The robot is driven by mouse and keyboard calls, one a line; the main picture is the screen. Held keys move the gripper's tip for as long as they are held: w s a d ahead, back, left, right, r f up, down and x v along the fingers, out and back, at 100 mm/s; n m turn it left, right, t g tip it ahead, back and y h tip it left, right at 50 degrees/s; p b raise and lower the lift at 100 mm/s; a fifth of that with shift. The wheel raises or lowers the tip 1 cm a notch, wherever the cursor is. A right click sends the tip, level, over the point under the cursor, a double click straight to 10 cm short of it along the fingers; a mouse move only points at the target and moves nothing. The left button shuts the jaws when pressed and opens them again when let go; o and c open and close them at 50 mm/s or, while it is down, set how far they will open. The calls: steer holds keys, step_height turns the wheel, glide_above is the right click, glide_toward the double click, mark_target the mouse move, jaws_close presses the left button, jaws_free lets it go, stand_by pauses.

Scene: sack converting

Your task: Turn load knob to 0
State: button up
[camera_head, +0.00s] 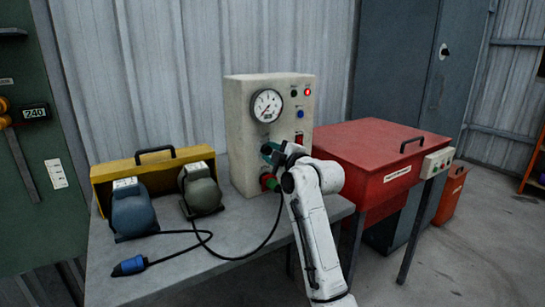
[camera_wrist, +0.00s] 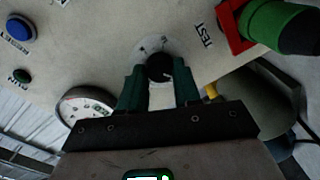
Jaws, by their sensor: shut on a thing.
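The load knob (camera_wrist: 160,69) is a small black knob on a round pale scale plate with dark marks, upper middle of the wrist view. A light pointer line shows faintly on it; the number it points at is too small to read. My gripper (camera_head: 272,155) is at the front of the cream test box (camera_head: 243,125) in the head view, where it hides the knob. In the wrist view its two green fingers (camera_wrist: 159,73) are shut on the knob, one on each side.
The box carries a pressure gauge (camera_head: 267,105), a lit red lamp (camera_head: 307,92), a blue button (camera_wrist: 19,29) and a green knob on a red plate (camera_wrist: 262,26). A cable crosses the bench (camera_head: 190,265). A red lidded box (camera_head: 365,150) stands close at the right.

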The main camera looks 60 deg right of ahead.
steer(key=shift+f+n+b, duration=0.2)
steer(key=shift+n+b, duration=0.1)
steer(key=shift+n, duration=0.9)
steer(key=o, duration=1.1)
steer(key=shift+r, duration=0.15)
steer(key=shift+c, duration=0.2)
steer(key=p+v, duration=0.1)
steer(key=v, duration=0.9)
steer(key=shift+s+a, duration=0.25)
steer(key=shift+s, duration=0.05)
